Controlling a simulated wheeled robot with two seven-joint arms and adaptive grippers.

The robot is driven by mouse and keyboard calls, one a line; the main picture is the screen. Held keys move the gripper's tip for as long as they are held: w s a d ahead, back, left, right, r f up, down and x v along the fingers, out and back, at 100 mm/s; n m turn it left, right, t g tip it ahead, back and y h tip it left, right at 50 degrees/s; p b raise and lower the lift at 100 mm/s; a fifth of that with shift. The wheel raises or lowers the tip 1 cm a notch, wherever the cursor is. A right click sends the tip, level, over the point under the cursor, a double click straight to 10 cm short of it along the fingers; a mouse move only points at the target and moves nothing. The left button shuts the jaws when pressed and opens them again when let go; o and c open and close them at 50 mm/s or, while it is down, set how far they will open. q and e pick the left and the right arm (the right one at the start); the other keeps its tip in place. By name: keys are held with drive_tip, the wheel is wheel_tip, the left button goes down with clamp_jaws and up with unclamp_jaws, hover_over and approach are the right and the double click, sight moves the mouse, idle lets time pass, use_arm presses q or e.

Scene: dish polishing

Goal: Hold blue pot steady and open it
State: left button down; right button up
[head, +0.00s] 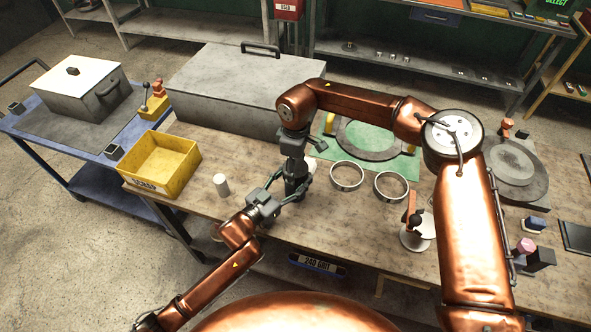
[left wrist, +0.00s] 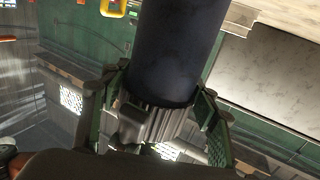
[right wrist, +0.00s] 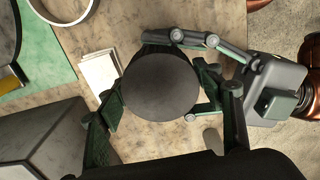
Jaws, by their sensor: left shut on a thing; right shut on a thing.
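The blue pot is a dark, nearly black cylinder (head: 296,187) near the front edge of the wooden table, mostly hidden in the head view. Its dark side (left wrist: 178,50) fills the upper middle of the left wrist view. My left gripper (head: 278,195) is shut on its side, coming from the lower left. My right gripper (head: 296,168) points down from above and is shut around its top. In the right wrist view the round, flat, dark top (right wrist: 160,87) sits between the right fingers. I cannot tell whether lid and body are apart.
A yellow bin (head: 162,160) and a small white cylinder (head: 222,186) stand left. Two metal rings (head: 346,177) lie right of the pot, by a green mat (head: 405,162). A large grey box (head: 235,90) is behind.

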drive_tip(key=o, duration=1.3)
drive_tip(key=shift+r, duration=0.1)
wheel_tip(320, 180, up, 8)
drive_tip(key=shift+f, duration=0.25)
drive_tip(key=shift+c, duration=0.5)
drive_tip(key=shift+f, duration=3.85)
drive_tip(key=shift+c, duration=0.6)
drive_tip(key=c, duration=1)
drive_tip(key=o, duration=1.2)
